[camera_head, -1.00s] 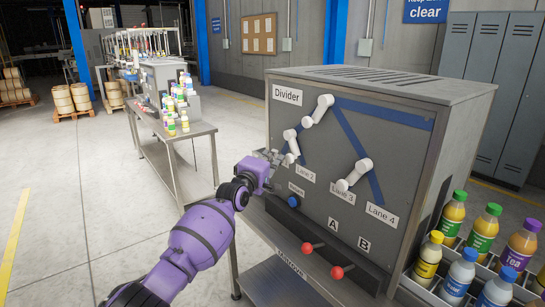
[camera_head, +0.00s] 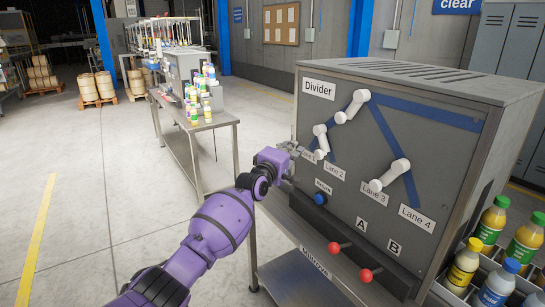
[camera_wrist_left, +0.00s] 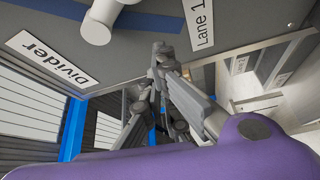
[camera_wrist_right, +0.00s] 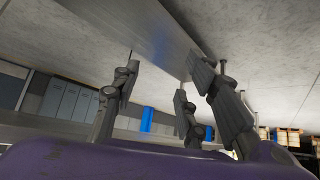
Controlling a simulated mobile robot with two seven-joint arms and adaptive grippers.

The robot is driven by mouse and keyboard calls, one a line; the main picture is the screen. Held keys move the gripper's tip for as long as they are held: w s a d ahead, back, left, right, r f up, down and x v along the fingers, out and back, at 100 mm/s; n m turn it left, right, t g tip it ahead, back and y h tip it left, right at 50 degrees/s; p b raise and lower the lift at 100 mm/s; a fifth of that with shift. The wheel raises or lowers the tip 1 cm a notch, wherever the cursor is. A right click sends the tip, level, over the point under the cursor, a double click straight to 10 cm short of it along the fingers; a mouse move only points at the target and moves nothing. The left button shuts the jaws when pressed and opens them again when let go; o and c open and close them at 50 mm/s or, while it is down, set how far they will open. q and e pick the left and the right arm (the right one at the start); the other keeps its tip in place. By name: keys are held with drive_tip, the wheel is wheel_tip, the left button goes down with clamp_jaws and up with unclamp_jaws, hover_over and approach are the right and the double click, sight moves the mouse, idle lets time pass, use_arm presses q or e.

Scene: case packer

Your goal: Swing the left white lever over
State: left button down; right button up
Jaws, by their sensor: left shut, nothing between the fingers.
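The left white lever (camera_head: 320,138) is on the grey Divider panel (camera_head: 290,240), pointing down and slightly right toward Lane 2. My left gripper (camera_head: 308,153) is shut and empty at the panel's left side, close to the lever's lower end. Contact cannot be told. It also shows shut in the left wrist view (camera_wrist_left: 160,55), beside the Lane 1 label. A white lever (camera_wrist_left: 97,27) shows there near the Divider label; I cannot tell which one. My right gripper (camera_wrist_right: 170,85) is open and empty in the right wrist view, away from the levers.
Two other white levers stand on the panel, one at the top (camera_head: 352,106) and one at the right (camera_head: 386,176). Below are a blue button (camera_head: 320,198) and two red-knobbed levers (camera_head: 334,247). Bottles (camera_head: 464,267) stand at the right.

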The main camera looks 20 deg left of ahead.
use_arm(q)
drive_tip(key=s+a+p, duration=0.1)
drive_tip(key=s, duration=0.9)
drive_tip(key=shift+a+p, duration=0.4)
use_arm(e)
drive_tip(key=shift+w+a+r, duration=0.1)
drive_tip(key=shift+a+r, duration=0.2)
drive_tip(key=shift+r, duration=0.35)
use_arm(q)
drive_tip(key=shift+w, duration=0.1)
use_arm(e)
drive_tip(key=shift+w+a+r, duration=0.2)
drive_tip(key=shift+w+r, duration=0.1)
drive_tip(key=shift+w, duration=0.05)
drive_tip(key=shift+s+d+f, duration=0.25)
drive_tip(key=shift+w+a+r, duration=0.1)
drive_tip(key=shift+w, duration=0.05)
